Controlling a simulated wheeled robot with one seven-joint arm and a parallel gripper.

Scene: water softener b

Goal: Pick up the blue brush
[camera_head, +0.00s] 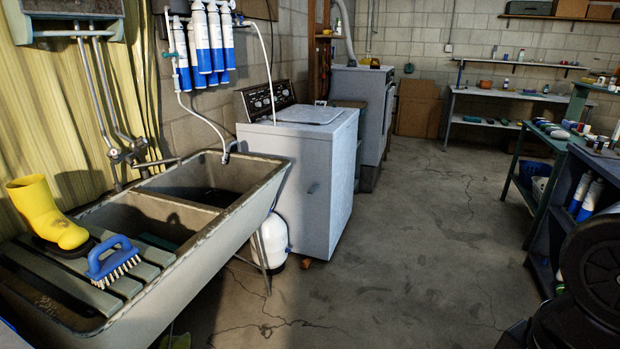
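The blue brush (109,257) has a blue loop handle and pale bristles. It sits at the lower left of the head view, on a slatted board (65,289) over the near end of the double sink. Its bristles show along the front, low side, and its handle is on top. A yellow boot (48,214) stands just behind and left of the brush, close to it. My gripper does not show in this view.
The stone double sink (215,231) has two open basins beyond the board, with taps and pipes at the wall. A white washer (305,175) and a small white tank (270,243) stand beyond it. Shelving (560,190) lines the right. The middle floor is clear.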

